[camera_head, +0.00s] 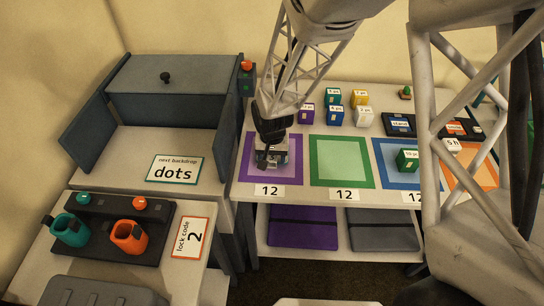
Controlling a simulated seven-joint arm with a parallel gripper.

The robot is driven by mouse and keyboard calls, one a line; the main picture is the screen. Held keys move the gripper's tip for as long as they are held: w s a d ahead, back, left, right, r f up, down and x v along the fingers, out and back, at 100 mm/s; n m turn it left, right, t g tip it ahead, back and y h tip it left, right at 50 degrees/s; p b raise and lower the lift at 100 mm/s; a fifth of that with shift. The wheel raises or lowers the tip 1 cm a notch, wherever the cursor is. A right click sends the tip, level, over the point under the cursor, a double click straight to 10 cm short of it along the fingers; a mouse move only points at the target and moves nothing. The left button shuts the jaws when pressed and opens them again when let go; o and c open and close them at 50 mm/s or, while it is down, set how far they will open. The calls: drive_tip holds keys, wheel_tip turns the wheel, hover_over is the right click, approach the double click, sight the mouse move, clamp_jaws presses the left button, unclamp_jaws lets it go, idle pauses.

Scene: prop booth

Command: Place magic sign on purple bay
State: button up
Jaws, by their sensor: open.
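The purple bay (288,174) is a purple-framed square on the right-hand table, with a "12" label at its front edge. My gripper (270,161) points down over the middle of this bay and is open. It covers part of the bay, and I cannot tell whether anything lies between or under the fingers. I cannot make out a sign that reads "magic" in this view. A dark tray (433,133) at the back right holds small labelled pieces, too small to read surely and partly hidden by my arm.
A green bay (341,161) and a blue bay (388,170) with a green block (407,160) lie to the right. Several coloured blocks stand behind.

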sight(273, 157)
wheel_tip(273, 157, up, 12)
idle(0.7)
drive_tip(key=shift+r, duration=0.1)
idle(0.5)
drive_tip(key=s+d+r+t, duration=0.1)
drive_tip(key=s+d+r, duration=0.8)
drive_tip(key=d+r, duration=0.45)
drive_tip(key=s+d+r, duration=0.2)
drive_tip(key=s+d, duration=0.2)
drive_tip(key=s, duration=0.3)
drive_tip(key=s+d+r+t, duration=0.1)
drive_tip(key=s+d+r, duration=0.1)
drive_tip(key=s+d, duration=0.3)
drive_tip(key=shift+s+r+t, duration=0.25)
drive_tip(key=shift+s+t, duration=0.05)
drive_tip(key=shift+s, duration=0.9)
